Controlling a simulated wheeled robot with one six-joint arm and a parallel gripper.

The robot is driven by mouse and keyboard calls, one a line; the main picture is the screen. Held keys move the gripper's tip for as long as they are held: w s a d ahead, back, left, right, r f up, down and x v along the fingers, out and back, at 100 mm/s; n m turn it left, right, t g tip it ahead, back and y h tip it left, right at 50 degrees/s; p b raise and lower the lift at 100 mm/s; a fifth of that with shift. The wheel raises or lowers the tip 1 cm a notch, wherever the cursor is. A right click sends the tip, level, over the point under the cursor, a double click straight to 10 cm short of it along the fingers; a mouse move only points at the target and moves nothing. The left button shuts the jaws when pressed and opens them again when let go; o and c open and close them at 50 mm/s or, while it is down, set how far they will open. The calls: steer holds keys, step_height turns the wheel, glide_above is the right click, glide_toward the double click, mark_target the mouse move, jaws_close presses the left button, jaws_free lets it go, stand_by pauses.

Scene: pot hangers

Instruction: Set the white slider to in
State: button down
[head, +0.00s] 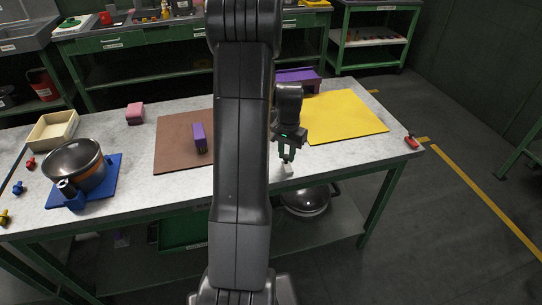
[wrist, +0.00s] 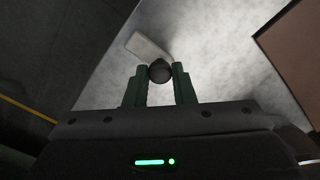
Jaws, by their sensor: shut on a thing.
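The white slider (head: 284,170) is a small pale piece at the front edge of the table, partly hidden by my arm and gripper. In the wrist view its white plate (wrist: 147,45) lies tilted just beyond the fingertips. A dark round knob (wrist: 159,71) sits between my green fingers at the near end of that plate. My gripper (head: 287,156), also in the wrist view (wrist: 160,76), is shut on this knob. I cannot tell from the frames how far in the slider sits.
A brown mat (head: 177,158) with a purple block (head: 199,138) lies left of my arm, and a yellow mat (head: 347,117) lies right. A pan (head: 77,160) stands on a blue mat (head: 113,179) at the left. A pot (head: 306,201) hangs or rests below the table edge.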

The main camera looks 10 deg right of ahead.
steer(key=d, duration=0.3)
steer(key=shift+d, duration=0.4)
steer(key=shift+w+r, duration=0.1)
steer(key=c, duration=1.6)
jaws_free()
steer(key=o, duration=0.4)
steer(key=shift+d, duration=0.15)
step_height(320, 180, up, 14)
